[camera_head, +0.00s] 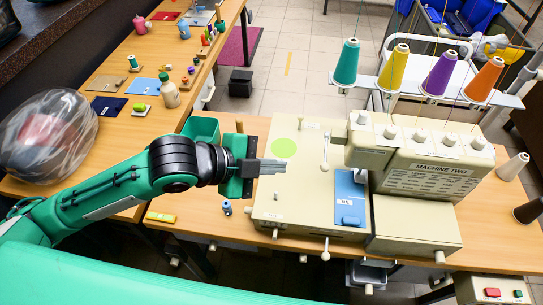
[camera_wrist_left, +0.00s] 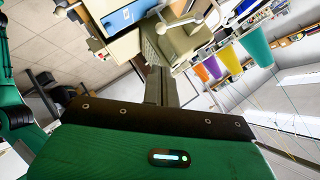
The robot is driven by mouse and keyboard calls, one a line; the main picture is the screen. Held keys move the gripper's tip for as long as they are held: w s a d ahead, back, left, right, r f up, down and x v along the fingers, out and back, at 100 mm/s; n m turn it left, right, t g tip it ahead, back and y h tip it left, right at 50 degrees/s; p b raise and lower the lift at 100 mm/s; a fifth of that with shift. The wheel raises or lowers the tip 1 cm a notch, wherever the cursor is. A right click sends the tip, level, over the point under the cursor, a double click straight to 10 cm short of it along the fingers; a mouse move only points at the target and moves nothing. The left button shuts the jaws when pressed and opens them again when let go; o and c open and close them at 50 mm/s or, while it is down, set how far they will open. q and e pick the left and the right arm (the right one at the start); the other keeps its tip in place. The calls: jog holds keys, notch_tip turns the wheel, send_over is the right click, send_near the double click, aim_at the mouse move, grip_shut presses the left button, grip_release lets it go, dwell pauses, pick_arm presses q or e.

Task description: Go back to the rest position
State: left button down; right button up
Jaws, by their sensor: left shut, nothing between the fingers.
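My left gripper (camera_head: 273,166) is shut and empty. In the head view it reaches in from the left and points right, in front of the left part of the cream sewing machine (camera_head: 300,205), near its pale green dot. In the left wrist view its closed fingers (camera_wrist_left: 160,88) stand up in the middle, with the machine beyond them. I cannot tell its height over the machine. My right gripper does not show. A bagged comforter (camera_head: 48,135) in clear plastic lies on the table at the far left, apart from the gripper.
Thread cones, including a teal one (camera_head: 347,63), stand on a rack behind the machine. A green bin (camera_head: 201,130) sits behind my left arm. A yellow box (camera_head: 161,217) and a blue spool (camera_head: 227,207) lie at the table's front. The side table (camera_head: 140,130) holds small sewing items.

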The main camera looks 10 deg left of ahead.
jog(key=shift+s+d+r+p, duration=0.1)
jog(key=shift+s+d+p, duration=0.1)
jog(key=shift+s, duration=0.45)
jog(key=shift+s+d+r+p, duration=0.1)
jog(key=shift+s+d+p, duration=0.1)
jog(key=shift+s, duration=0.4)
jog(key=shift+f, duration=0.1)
